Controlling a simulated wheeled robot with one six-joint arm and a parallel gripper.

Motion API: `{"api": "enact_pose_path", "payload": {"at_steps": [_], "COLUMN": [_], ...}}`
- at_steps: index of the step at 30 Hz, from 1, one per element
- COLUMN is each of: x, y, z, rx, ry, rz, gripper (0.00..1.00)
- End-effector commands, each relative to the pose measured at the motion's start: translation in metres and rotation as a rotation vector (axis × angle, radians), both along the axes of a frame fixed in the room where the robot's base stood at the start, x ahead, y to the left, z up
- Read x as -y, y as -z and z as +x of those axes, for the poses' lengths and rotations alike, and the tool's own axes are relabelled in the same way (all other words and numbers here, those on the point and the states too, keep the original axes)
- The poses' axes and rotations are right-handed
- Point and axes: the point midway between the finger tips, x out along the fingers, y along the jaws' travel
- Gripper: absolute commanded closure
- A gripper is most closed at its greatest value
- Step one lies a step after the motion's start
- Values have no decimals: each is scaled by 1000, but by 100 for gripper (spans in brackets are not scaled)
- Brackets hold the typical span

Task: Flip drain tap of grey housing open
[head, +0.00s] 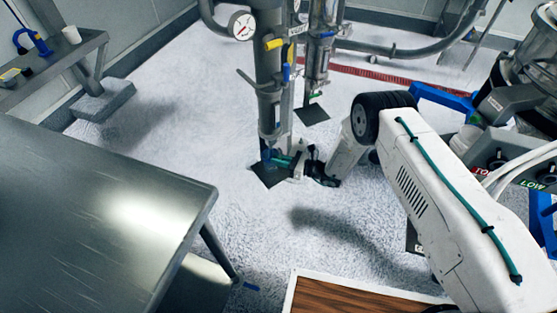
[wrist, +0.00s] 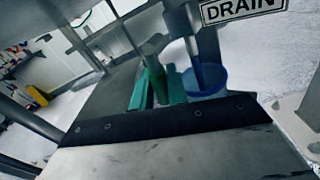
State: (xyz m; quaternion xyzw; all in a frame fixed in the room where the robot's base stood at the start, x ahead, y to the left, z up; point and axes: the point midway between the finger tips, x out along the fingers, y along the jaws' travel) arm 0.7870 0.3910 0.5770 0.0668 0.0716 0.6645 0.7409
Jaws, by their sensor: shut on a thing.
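The grey housing (head: 268,85) is the tall steel column in the middle of the head view. Its drain end (head: 267,130) hangs low over a dark floor plate. My gripper (head: 284,161) is beside that low end, coming from the right. In the wrist view my gripper (wrist: 157,88) shows green finger pads close together, shut on the drain tap's narrow green lever (wrist: 154,70). The lever is largely hidden between the pads. A blue round cup (wrist: 208,82) with a blue spout in it is just right of the fingers. A DRAIN sign (wrist: 243,9) is above it.
A second, thinner column (head: 318,60) with a green part near its foot stands behind to the right. A steel table (head: 110,200) fills the left front. A pressure gauge (head: 242,26) is at upper left of the housing. Open pale floor lies between table and column.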

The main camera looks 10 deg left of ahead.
Motion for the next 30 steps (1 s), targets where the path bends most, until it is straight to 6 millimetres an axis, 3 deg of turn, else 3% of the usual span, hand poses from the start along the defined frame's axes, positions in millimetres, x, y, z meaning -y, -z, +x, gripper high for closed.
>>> {"api": "enact_pose_path", "payload": {"at_steps": [7, 17, 18, 19, 30], "x": [7, 8, 8, 8, 13], "y": [0, 1, 1, 1, 0], "z": [7, 8, 8, 8, 7], "rx": [168, 190, 190, 190, 190], "ry": [2, 1, 2, 2, 2], "rz": [-147, -166, -166, -166, -165], "gripper": [100, 100, 73, 65, 64]}}
